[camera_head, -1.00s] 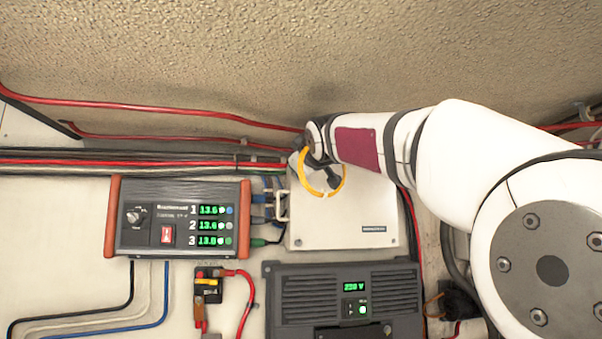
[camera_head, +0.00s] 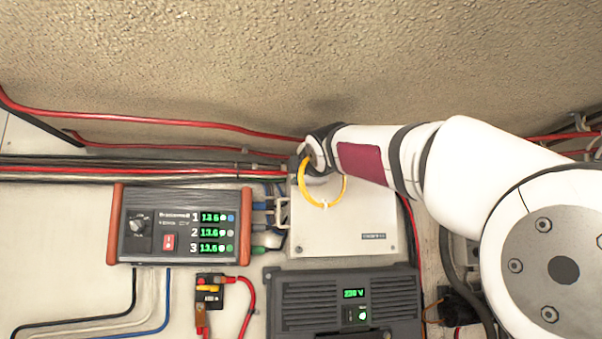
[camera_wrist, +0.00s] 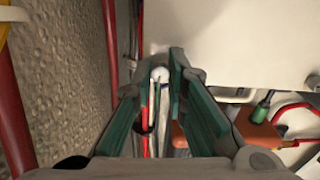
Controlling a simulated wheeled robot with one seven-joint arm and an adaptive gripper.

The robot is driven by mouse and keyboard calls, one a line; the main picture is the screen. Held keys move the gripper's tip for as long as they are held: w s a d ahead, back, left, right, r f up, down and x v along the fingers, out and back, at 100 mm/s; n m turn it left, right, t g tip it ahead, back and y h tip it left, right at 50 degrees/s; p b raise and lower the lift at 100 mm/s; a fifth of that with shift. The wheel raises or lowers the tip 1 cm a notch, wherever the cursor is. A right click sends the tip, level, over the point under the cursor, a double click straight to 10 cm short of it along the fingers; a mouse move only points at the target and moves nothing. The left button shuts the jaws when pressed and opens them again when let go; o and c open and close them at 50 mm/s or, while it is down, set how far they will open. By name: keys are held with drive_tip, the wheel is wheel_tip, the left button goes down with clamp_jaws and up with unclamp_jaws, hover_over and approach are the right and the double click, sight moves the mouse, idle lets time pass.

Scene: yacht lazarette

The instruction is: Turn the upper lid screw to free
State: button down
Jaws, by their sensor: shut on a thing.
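The white lid box (camera_head: 350,225) is fixed to the wall panel, and my arm reaches its upper left corner. My gripper (camera_wrist: 163,72) has green-padded fingers, shut on a small pale round piece (camera_wrist: 160,76) beside the box edge. This appears to be the upper lid screw, though the fingers cover most of it. The box face (camera_wrist: 235,40) fills the upper right of the wrist view. In the head view, my wrist hides the fingertips and the screw. A small lower screw (camera_head: 296,249) shows at the box's bottom left corner.
Red and black cables (camera_head: 150,165) run behind my wrist. A battery monitor (camera_head: 178,228) with green readouts sits left of the box. A dark inverter (camera_head: 315,300) lies just below it. A white bracket (camera_head: 281,212) and plugs crowd the box's left side.

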drive_tip(key=shift+f+n, duration=0.1)
drive_tip(key=shift+n, duration=1)
drive_tip(key=c, duration=1.6)
unclamp_jaws()
drive_tip(key=shift+w, duration=0.1)
drive_tip(key=v, duration=1.2)
